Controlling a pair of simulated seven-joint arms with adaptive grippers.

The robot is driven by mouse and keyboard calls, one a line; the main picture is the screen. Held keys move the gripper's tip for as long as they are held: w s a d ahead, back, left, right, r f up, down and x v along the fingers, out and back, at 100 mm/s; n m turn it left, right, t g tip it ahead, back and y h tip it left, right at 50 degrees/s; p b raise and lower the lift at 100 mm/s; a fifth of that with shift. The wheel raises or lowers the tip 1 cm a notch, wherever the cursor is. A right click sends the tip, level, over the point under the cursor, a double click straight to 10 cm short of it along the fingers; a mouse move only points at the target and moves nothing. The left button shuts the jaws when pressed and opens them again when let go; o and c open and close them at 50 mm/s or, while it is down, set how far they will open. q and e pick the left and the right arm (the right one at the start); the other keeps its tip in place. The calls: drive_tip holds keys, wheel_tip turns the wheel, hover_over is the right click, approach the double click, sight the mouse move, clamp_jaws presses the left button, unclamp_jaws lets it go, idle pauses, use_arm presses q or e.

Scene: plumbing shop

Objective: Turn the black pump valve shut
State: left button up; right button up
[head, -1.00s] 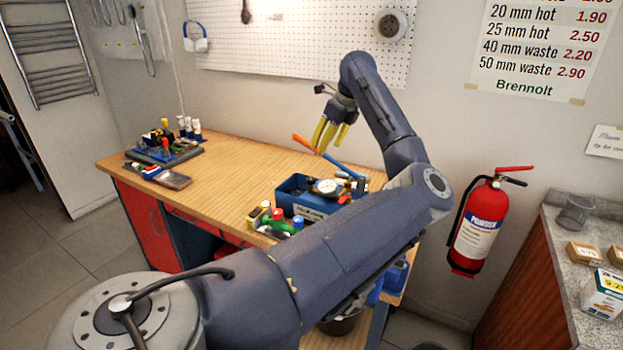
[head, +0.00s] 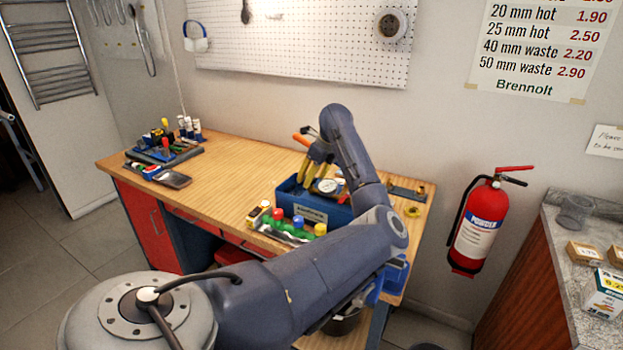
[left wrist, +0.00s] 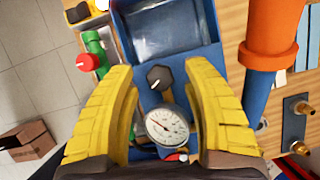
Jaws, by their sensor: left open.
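The black pump valve (left wrist: 159,77) is a dark lobed knob with a pale pointer mark, seen in the left wrist view just in front of the round pressure gauge (left wrist: 167,126). The blue pump tank (left wrist: 205,58) lies around and beyond it. In the head view the tank (head: 291,201) stands on the bench with the gauge (head: 327,186) showing; I cannot make out the knob there. My left gripper (left wrist: 166,70) is open, its yellow fingers either side of the knob and gauge, apart from the knob. In the head view it (head: 318,172) points down over the tank.
Beside the tank is a green manifold with red, blue and yellow caps (head: 297,228). An orange part (left wrist: 272,30) with a blue tube is close right of my fingers in the wrist view. Brass fittings (head: 413,211) lie to the right.

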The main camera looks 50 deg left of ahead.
use_arm(q)
drive_tip(key=shift+a+f, duration=0.15)
drive_tip(key=shift+f, duration=0.1)
drive_tip(key=shift+c, duration=0.4)
clamp_jaws()
